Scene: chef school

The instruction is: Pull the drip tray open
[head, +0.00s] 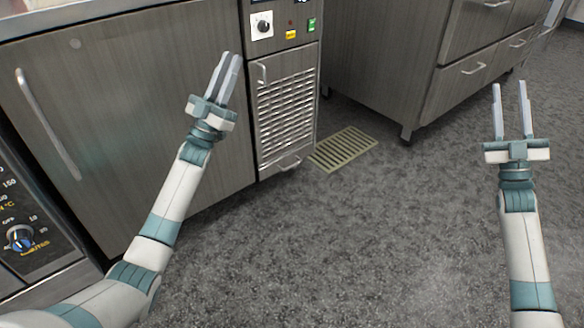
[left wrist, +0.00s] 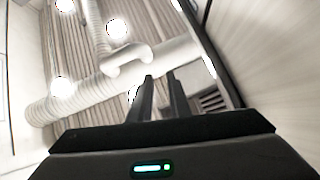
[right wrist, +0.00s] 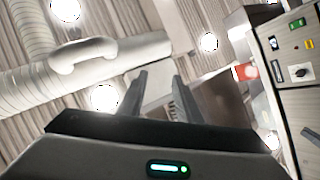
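The drip tray is not clearly distinct. A low front with a small bar handle (head: 288,162) shows in the head view at the bottom of the narrow steel unit, under its louvred panel (head: 286,110), and it looks closed. My left gripper (head: 231,56) is partly open and empty, raised above and left of that handle and apart from it. Its fingers (left wrist: 160,77) also show a gap in the left wrist view. My right gripper (head: 510,84) is open and empty, far to the right of the unit. It also shows open in the right wrist view (right wrist: 160,75).
A wide cabinet door (head: 110,110) with a long handle stands left of the unit. A control panel (head: 285,25) sits above the louvres. A floor grate (head: 343,149) lies beside the unit's foot. Another drawer cabinet (head: 400,60) stands behind. The grey floor (head: 380,230) in front is clear.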

